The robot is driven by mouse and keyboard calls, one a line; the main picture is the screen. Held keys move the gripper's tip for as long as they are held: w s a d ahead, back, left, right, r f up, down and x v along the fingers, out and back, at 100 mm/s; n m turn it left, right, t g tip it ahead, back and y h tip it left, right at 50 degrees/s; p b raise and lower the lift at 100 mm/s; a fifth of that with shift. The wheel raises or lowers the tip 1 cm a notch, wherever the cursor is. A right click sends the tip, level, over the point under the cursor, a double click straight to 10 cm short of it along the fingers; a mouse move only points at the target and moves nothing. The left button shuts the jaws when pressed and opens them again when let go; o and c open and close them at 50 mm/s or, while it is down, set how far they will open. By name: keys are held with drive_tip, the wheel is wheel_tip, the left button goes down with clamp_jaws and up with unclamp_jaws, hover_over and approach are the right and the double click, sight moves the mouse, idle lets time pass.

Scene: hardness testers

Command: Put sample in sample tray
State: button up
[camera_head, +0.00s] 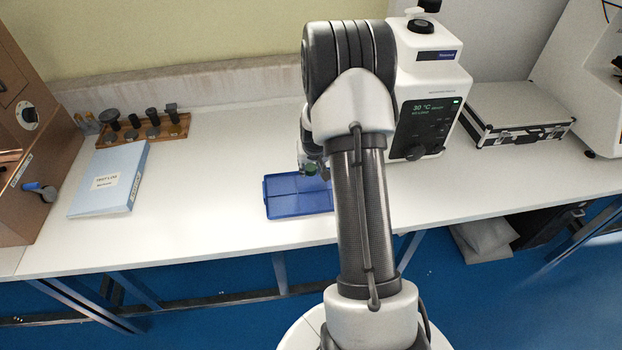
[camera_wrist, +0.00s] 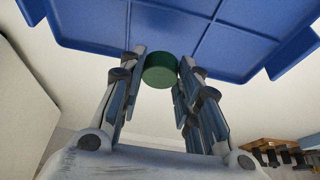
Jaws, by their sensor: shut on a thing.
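The sample is a small green cylinder (camera_wrist: 160,71) between my gripper's fingertips in the wrist view. It also shows as a small green spot in the head view (camera_head: 312,169). My gripper (camera_wrist: 160,75) is shut on it. The sample tray is a blue tray with low dividers (camera_head: 285,208), lying flat on the white bench. In the wrist view the tray (camera_wrist: 85,22) fills the top of the picture, beyond the fingertips. In the head view my gripper (camera_head: 312,168) is at the tray's far edge, and my arm hides the tray's right part.
A white instrument with a dark screen (camera_head: 427,115) stands right behind my arm. A silver case (camera_head: 515,112) is further right. A blue-white binder (camera_head: 108,182) and a wooden rack of dark tools (camera_head: 145,133) are at the left. The bench (camera_head: 215,190) left of the tray is clear.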

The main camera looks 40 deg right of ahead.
sight(311, 182)
wheel_tip(311, 182, down, 4)
drive_tip(key=shift+f+b, duration=0.25)
drive_tip(key=shift+b, duration=0.5)
drive_tip(key=shift+r, duration=0.1)
drive_tip(key=shift+f, duration=0.25)
drive_tip(key=shift+s+a+f+b, duration=0.1)
drive_tip(key=shift+s+f+b, duration=0.1)
drive_tip(key=shift+f+b, duration=0.3)
drive_tip(key=o, duration=0.7)
drive_tip(key=shift+r, duration=0.15)
drive_tip(key=o, duration=0.4)
drive_tip(key=shift+f, duration=0.2)
